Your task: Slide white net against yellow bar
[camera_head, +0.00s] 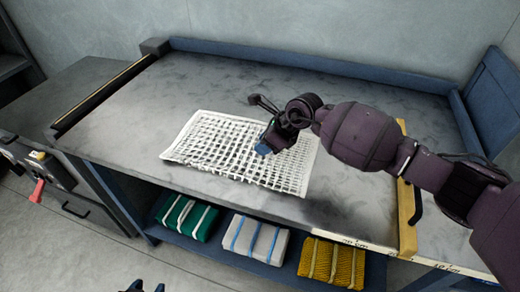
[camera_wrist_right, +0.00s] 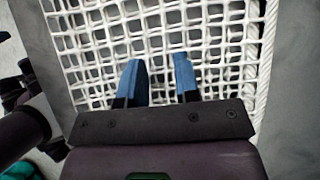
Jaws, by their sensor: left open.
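The white net (camera_head: 205,145) lies flat on the grey tabletop, a square mesh with a thicker rope edge. The yellow bar (camera_head: 406,225) stands to its right, running front to back across the table, partly hidden behind my right arm. A gap of bare tabletop separates net and bar. My right gripper (camera_head: 265,145) is over the right half of the net. In the right wrist view its blue fingertips (camera_wrist_right: 160,80) are apart, with mesh (camera_wrist_right: 105,45) behind them; I cannot tell if they touch it. My left gripper (camera_head: 146,286) is open at the bottom edge, in front of the table.
A blue raised rim (camera_head: 300,62) runs along the back of the table (camera_head: 240,85). A shelf below holds green (camera_head: 185,217), white (camera_head: 254,238) and yellow (camera_head: 331,262) net bundles. A ruler strip (camera_head: 365,245) marks the front right edge. A control box with a red lever (camera_head: 38,190) stands at left.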

